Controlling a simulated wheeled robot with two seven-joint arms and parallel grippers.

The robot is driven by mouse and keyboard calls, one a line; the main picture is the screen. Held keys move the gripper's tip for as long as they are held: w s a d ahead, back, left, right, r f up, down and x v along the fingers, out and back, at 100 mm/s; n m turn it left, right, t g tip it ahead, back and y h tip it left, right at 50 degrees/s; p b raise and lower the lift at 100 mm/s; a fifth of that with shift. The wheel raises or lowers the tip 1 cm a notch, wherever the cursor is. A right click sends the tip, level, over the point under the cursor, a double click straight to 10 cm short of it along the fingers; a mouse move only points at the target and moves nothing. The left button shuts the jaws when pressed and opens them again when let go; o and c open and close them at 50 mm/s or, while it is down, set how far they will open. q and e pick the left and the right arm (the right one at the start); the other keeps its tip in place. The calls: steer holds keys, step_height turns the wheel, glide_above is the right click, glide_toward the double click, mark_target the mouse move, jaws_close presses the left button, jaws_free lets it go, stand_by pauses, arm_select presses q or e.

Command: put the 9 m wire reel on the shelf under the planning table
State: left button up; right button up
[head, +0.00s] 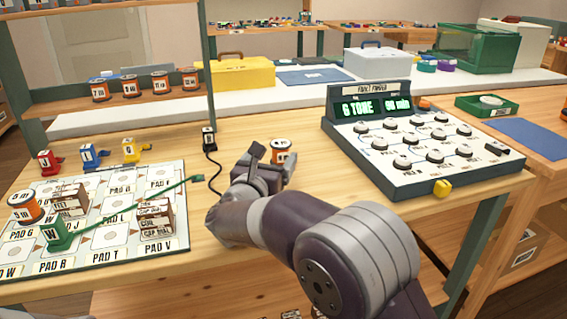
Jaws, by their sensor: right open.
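An orange-and-white wire reel (281,147) stands on the wooden planning table (330,205), just beyond my right gripper. Its label is partly hidden by the gripper, so I cannot read its length. My right gripper (268,160) is open at the near side of this reel; I cannot tell whether the fingers touch it. Another reel (25,207), marked 5 m, sits on the pad board at the left. The wooden shelf under the table (170,297) shows below the table's front edge. My left gripper is not in view.
A pad board (105,243) with a green W plug (57,233) and small brown boxes covers the table's left. A keypad console (420,145) stands at the right. Several reels (130,86) line a back shelf. A black plug (209,139) with a cable stands left of my gripper.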

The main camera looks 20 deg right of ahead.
mark_target(277, 150)
steer(key=x, duration=0.7)
steer(key=shift+w+d+b, duration=0.1)
steer(key=shift+w+b, duration=0.05)
steer(key=shift+b, duration=0.2)
steer(key=c, duration=1.2)
